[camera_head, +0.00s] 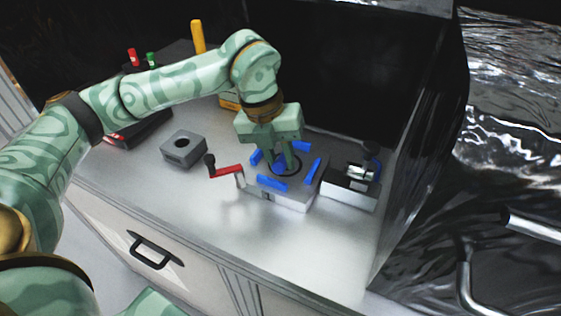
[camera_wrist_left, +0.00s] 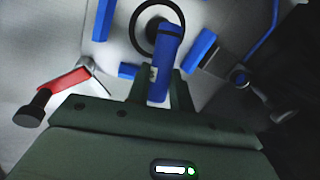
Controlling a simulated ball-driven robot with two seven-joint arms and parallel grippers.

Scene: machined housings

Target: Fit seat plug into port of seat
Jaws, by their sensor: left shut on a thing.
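The seat (camera_head: 296,200) is a light metal block on the bench, with several blue bars around a dark round port (camera_head: 287,168). The seat and its dark-ringed port (camera_wrist_left: 146,29) also show in the left wrist view. My left gripper (camera_head: 284,163) points down over the port and is shut on the seat plug, a blue cylinder (camera_wrist_left: 165,55) with a dark band near its far end. In the left wrist view that end overlaps the port ring; I cannot tell whether it has entered. My fingers partly hide the plug and port in the head view. My right gripper is not in view.
A red crank handle (camera_head: 227,171) with a black knob sticks out left of the seat. A grey block with a hole (camera_head: 183,149) stands further left. A metal fixture (camera_head: 352,184) stands close on the right. The bench front (camera_head: 220,225) is clear.

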